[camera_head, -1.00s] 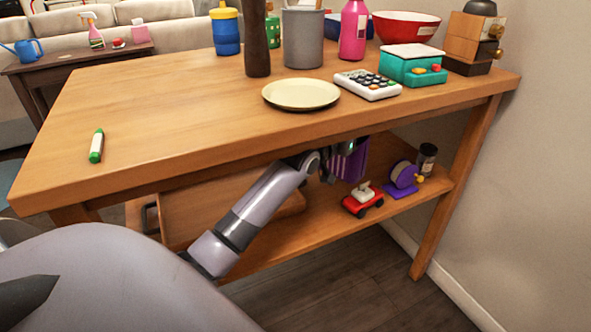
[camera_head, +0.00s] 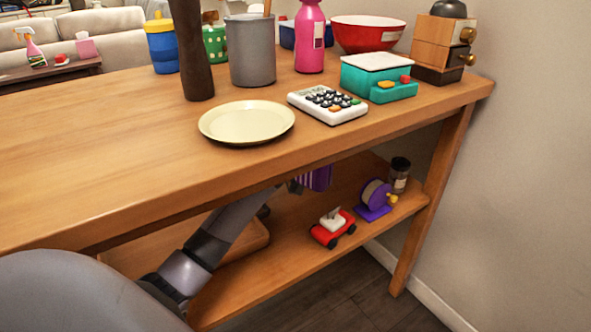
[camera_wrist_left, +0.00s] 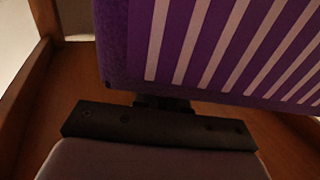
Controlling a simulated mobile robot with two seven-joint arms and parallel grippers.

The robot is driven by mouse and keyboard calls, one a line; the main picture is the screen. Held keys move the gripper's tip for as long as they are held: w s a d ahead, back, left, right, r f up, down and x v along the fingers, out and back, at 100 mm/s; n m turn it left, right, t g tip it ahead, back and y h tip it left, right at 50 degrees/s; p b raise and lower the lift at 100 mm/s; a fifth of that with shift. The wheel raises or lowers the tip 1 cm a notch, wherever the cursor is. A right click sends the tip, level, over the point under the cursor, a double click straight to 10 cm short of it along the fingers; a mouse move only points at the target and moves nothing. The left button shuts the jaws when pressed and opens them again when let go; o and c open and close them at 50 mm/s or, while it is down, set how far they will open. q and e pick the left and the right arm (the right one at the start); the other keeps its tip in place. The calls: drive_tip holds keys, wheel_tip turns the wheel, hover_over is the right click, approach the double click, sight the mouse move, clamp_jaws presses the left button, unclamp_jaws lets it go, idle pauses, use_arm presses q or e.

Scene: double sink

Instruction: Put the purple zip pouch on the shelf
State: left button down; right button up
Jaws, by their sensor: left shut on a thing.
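The purple zip pouch (camera_head: 319,178) shows in the head view just under the table top's front edge, which hides its upper part. In the left wrist view the pouch (camera_wrist_left: 215,45) is large and close, purple with pale stripes. My left gripper (camera_head: 296,186) is shut on it; the fingertips are mostly hidden. The lower shelf (camera_head: 268,275) of the wooden table runs beneath the pouch. I cannot tell whether the pouch touches the shelf. My right gripper is not in view.
On the shelf, a red toy car (camera_head: 333,227), a purple-based toy (camera_head: 375,200) and a dark-lidded jar (camera_head: 399,174) stand to the right of the pouch. A wooden tray-like piece (camera_head: 250,236) lies left. The table top (camera_head: 130,150) hangs low over my arm.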

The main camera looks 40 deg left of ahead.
use_arm(q)
wheel_tip(320, 180, down, 7)
drive_tip(key=shift+f+b, duration=0.1)
drive_tip(key=shift+b, duration=1.05)
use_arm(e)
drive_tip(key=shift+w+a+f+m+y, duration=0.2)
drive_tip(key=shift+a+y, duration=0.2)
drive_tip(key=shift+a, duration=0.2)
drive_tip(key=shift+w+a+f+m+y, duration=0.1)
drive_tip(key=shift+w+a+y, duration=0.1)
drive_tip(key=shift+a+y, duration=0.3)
use_arm(q)
drive_tip(key=c, duration=1.2)
unclamp_jaws()
drive_tip(key=shift+f, duration=0.1)
